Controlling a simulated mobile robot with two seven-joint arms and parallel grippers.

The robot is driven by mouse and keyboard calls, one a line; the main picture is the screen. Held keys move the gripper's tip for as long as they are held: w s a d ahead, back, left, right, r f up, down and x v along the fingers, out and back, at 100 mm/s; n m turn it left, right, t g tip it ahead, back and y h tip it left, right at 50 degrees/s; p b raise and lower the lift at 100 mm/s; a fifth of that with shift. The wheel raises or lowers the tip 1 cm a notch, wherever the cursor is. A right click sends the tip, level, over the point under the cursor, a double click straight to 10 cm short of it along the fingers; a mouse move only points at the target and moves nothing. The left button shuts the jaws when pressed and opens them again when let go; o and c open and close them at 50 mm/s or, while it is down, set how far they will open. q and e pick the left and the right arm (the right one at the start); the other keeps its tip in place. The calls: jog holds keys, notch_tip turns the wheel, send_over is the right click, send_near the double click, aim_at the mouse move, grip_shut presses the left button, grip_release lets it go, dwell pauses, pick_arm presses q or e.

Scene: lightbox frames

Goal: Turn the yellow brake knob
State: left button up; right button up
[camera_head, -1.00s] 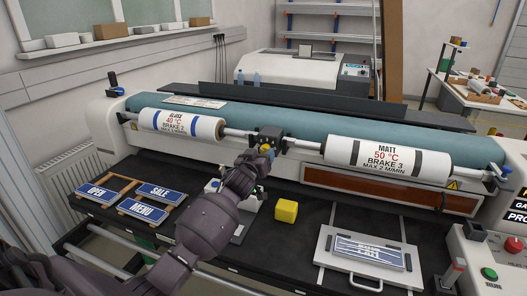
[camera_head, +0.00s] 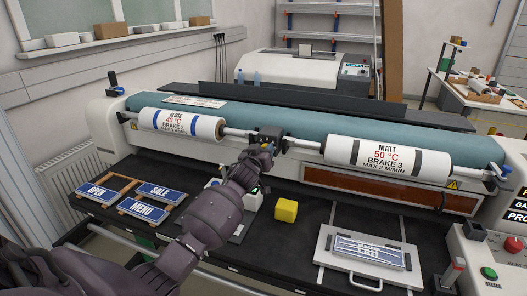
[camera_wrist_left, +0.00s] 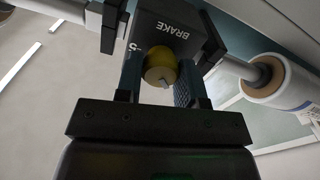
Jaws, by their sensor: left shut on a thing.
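The yellow brake knob (camera_wrist_left: 160,67) sits on the front of the black block marked BRAKE (camera_wrist_left: 172,28), between the two rolls. In the left wrist view the fingers of my left gripper (camera_wrist_left: 158,82) stand on both sides of the knob, shut on it. A small grey pointer mark shows on the knob's face. In the head view my left gripper (camera_head: 262,152) reaches up to the brake block (camera_head: 270,138) and hides most of the knob. My right gripper is not in view.
A GLOSS roll (camera_head: 180,124) and a MATT roll (camera_head: 372,160) flank the brake block on one shaft. Below, a yellow cube (camera_head: 286,210), a framed sign (camera_head: 370,252) and several blue signs (camera_head: 145,209) lie on the black table. A control panel stands at the right.

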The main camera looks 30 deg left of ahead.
pick_arm(q)
jog(key=shift+m, duration=0.4)
jog(key=shift+m+p, duration=0.8)
jog(key=shift+m, duration=3.2)
jog(key=o, duration=0.9)
jog(key=shift+d, duration=0.1)
